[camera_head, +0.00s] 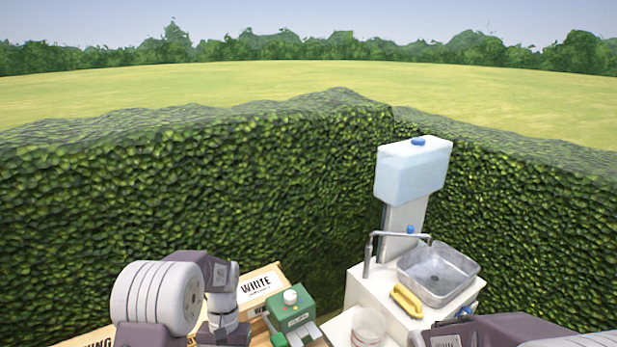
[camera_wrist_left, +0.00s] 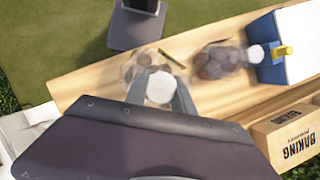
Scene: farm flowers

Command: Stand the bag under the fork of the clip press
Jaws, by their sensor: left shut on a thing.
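In the left wrist view, my left gripper (camera_wrist_left: 160,94) is shut on a clear bag (camera_wrist_left: 135,68) at its round white top, with brownish contents showing around it. The bag is over a wooden board (camera_wrist_left: 100,80); I cannot tell whether it touches the board. A second clear bag with brown round contents (camera_wrist_left: 214,62) is on the board to the right. Beside it is a blue and white device (camera_wrist_left: 290,55) with a yellow part, possibly the clip press; its fork is not clear. My right gripper is out of view.
A wooden box lettered BAKING (camera_wrist_left: 295,140) is at the lower right of the wrist view. In the head view, a green device (camera_head: 290,312) sits near a WHITE-lettered crate (camera_head: 258,288). A sink (camera_head: 438,275) and yellow item (camera_head: 406,300) are to the right.

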